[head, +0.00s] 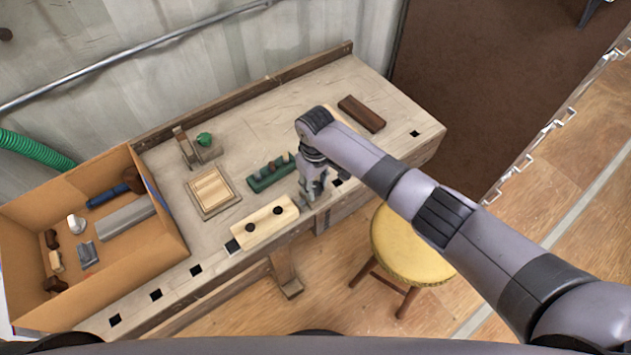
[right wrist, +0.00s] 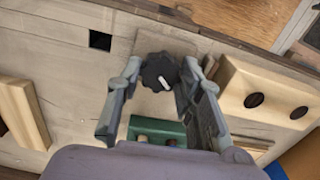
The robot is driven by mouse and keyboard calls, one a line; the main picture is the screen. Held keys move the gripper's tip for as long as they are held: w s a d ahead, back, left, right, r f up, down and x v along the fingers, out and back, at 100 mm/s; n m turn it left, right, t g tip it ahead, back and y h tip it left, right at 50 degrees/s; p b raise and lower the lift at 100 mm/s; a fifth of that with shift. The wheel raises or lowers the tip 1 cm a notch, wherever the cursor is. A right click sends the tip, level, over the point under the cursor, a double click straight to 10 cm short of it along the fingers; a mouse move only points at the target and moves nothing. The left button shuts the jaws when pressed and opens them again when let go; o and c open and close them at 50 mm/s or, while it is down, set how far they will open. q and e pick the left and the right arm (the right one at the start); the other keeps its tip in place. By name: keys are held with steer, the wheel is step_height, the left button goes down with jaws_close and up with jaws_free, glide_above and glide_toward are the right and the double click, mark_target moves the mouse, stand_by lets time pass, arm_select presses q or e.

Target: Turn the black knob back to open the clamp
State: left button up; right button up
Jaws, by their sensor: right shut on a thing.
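The black knob (right wrist: 158,72) shows in the right wrist view as a ridged round cap with a white pointer mark. It sits between the two fingertips of my right gripper (right wrist: 158,78), which is shut on it. A flat grey-brown piece (right wrist: 183,43) lies just beyond the knob; I cannot tell if it belongs to the clamp. In the head view my right gripper (head: 314,188) points down at the bench's front edge and hides the knob. The clamp's jaws cannot be made out. My left gripper is not in view.
A pale wooden block (head: 264,221) with two dark round spots lies left of the gripper. A green rack (head: 266,180) stands close behind it. A cardboard box (head: 160,235) with tools is at the left. A yellow stool (head: 405,250) stands in front of the bench.

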mark_target(315, 187)
steer(key=n, duration=0.3)
steer(key=shift+n, duration=2.3)
steer(key=o, duration=1.2)
steer(key=shift+c, duration=0.2)
steer(key=shift+r, duration=0.15)
step_height(315, 187, up, 12)
